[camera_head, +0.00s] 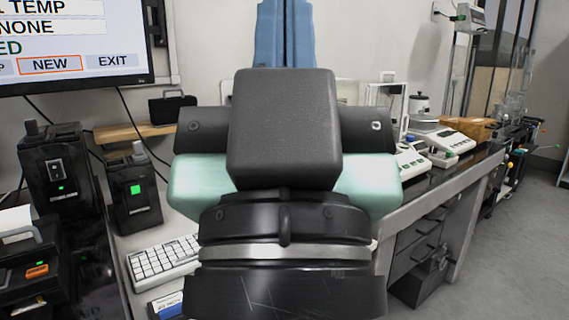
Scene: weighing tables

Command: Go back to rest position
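My own arm fills the middle of the head view, with black and mint-green parts close to the camera. The black end part in front looks like my gripper (282,128), seen from behind. Its fingertips are hidden, so I cannot tell whether it is open or shut, or whether it holds anything. The arm hides the middle of the bench behind it.
A screen (75,45) hangs at the upper left. Black devices (55,165) and a keyboard (160,262) are at the left. White balances (445,142) stand on the right-hand bench (440,190), with drawers below. Grey floor (510,240) is open at the right.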

